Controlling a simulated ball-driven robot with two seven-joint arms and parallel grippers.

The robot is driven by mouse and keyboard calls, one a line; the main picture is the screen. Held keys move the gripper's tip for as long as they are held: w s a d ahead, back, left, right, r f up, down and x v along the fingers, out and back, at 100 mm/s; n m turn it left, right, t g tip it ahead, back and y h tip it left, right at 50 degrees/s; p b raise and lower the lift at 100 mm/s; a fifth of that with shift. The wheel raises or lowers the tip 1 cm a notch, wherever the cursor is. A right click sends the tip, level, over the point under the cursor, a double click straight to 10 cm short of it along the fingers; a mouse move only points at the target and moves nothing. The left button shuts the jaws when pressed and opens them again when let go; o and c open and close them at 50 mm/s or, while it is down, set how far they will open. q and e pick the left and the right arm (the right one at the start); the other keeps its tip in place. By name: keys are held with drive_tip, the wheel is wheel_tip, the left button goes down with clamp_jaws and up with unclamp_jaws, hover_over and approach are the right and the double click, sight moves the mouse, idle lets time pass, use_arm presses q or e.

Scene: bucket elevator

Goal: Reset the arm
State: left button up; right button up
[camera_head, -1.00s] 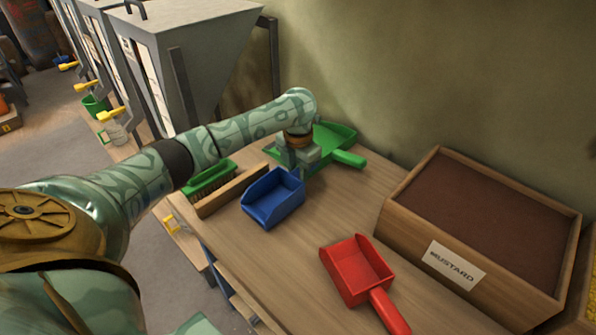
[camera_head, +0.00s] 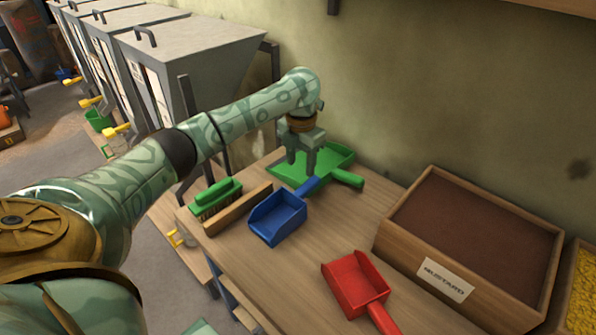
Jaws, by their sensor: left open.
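My left arm reaches in from the left across the table. My left gripper (camera_head: 302,167) points down, open and empty, above the blue scoop's handle (camera_head: 308,187) and in front of the green dustpan (camera_head: 338,157). The blue scoop (camera_head: 277,218) lies on the wooden table (camera_head: 285,278), with nothing seen between the fingers. My right gripper is not in view.
A green brush (camera_head: 216,198) lies behind a wooden strip at the table's left edge. A red scoop (camera_head: 355,281) lies at the front. A wooden mustard box (camera_head: 445,277) stands at right. Grey hoppers (camera_head: 200,48) stand at back left.

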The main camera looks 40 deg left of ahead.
use_arm(q)
drive_tip(key=shift+r, duration=0.7)
